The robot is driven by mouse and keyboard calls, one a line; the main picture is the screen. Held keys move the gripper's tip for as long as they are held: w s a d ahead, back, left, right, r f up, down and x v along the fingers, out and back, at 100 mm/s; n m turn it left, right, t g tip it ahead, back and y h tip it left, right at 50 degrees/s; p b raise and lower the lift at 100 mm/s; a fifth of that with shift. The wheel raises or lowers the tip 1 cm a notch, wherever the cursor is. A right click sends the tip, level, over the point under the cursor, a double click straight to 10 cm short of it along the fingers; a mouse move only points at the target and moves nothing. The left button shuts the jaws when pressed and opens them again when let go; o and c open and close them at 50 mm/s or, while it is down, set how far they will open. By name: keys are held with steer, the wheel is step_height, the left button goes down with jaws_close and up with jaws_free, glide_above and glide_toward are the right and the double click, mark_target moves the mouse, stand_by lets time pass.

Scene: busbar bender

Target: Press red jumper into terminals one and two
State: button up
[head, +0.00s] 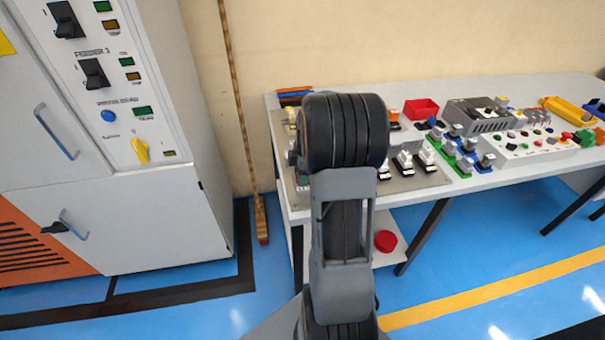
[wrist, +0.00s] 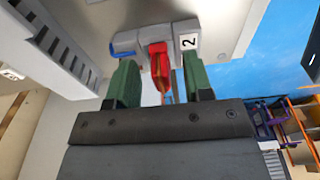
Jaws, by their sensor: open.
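In the wrist view a red jumper (wrist: 160,66) stands at the middle of a short row of grey terminal blocks. The right block (wrist: 187,28) carries a white label with the number 2. No number shows on the left block (wrist: 126,38). My gripper (wrist: 159,58) is open. Its two green fingers are on either side of the jumper with a visible gap on each side. How deep the jumper sits in the terminals cannot be told. In the head view my arm hides the gripper, the jumper and these terminals.
In the head view a workbench (head: 470,193) holds a red bin (head: 421,109), a button box (head: 520,145) and several small coloured blocks. A grey cabinet (head: 150,215) stands at the left. A grey slotted part (wrist: 62,55) is close by at left in the wrist view.

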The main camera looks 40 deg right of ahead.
step_height(320, 180, up, 14)
steer(key=d+p, duration=0.1)
steer(key=shift+s+d+f, duration=0.15)
steer(key=shift+s+d, duration=0.15)
steer(key=shift+s, duration=0.05)
stand_by(0.7)
steer(key=s+a+m+t+p, duration=0.1)
steer(key=s+a+m, duration=0.2)
steer(key=a, duration=0.4)
steer(key=s+a+r+m+t+p, duration=0.1)
steer(key=s+a+m, duration=0.3)
steer(key=a, duration=0.4)
steer(key=s+a+r+m+t+h+p, duration=0.1)
steer(key=s+a+m+p, duration=0.2)
steer(key=a, duration=0.4)
steer(key=s+m, duration=0.1)
steer(key=m, duration=0.1)
steer(key=shift+s+a+r+m, duration=0.2)
steer(key=shift+s+a+m, duration=0.05)
steer(key=shift+a+m, duration=0.05)
